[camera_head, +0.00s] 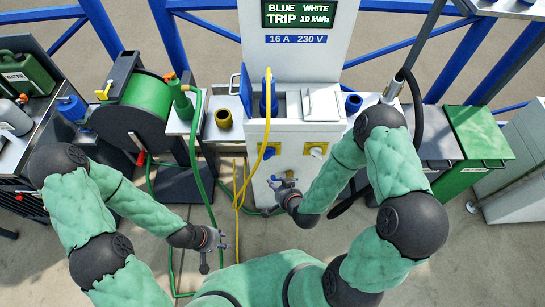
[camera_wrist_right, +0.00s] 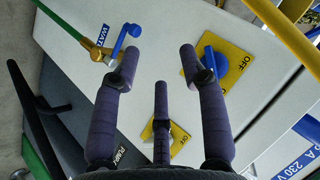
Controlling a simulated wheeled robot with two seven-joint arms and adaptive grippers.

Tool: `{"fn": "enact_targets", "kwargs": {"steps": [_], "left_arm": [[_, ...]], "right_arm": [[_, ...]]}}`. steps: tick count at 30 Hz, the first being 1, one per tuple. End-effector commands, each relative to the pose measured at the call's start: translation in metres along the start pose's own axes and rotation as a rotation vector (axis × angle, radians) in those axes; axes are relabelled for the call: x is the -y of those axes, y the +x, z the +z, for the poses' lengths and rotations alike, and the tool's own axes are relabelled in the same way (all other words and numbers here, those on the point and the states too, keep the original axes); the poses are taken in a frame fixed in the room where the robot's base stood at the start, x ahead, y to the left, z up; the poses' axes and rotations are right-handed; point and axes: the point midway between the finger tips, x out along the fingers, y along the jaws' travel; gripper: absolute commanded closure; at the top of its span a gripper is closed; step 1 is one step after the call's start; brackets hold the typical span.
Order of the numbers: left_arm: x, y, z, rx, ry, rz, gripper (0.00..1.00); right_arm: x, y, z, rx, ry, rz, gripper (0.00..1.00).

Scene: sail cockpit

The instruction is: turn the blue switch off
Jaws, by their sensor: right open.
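The blue switch (camera_wrist_right: 212,58) is a blue knob on a yellow plate marked OFF, on the white cabinet (camera_wrist_right: 140,75). I cannot tell which way it is set. In the head view its yellow plate (camera_head: 269,149) is at the cabinet's front left. My right gripper (camera_wrist_right: 160,66) is open and empty, fingers spread toward the cabinet front. One fingertip overlaps the edge of the blue switch in the wrist view; touching cannot be told. In the head view my right gripper (camera_head: 283,183) is just below the plates. My left gripper (camera_head: 213,243) is low at left, apart from the cabinet; its jaws are unclear.
A second yellow plate (camera_head: 315,150) with a white knob is to the right. A blue-handled water valve (camera_wrist_right: 122,42) with a green hose is near the fingers. A yellow cable (camera_head: 266,115) hangs down the cabinet front.

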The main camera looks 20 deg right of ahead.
Motion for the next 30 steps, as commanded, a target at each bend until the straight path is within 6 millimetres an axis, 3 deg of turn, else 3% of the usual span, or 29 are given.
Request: {"fn": "enact_targets", "kwargs": {"steps": [6,16,20,30], "left_arm": [[0.0,0.0,0.001,0.002,0.0,0.0,0.6],[0.0,0.0,0.0,0.0,0.0,0.0,0.6],[0.001,0.004,0.0,0.0,0.0,0.0,0.6],[0.008,0.023,-0.001,0.0,0.0,0.0,0.6]], "right_arm": [[0.011,-0.018,-0.026,-0.237,0.076,-0.1,0.57],[0.019,-0.034,-0.038,-0.387,0.128,-0.18,0.57],[0.02,-0.025,-0.041,-0.391,0.128,-0.184,0.57],[0.028,0.028,-0.062,-0.389,0.127,-0.184,0.57]]}}
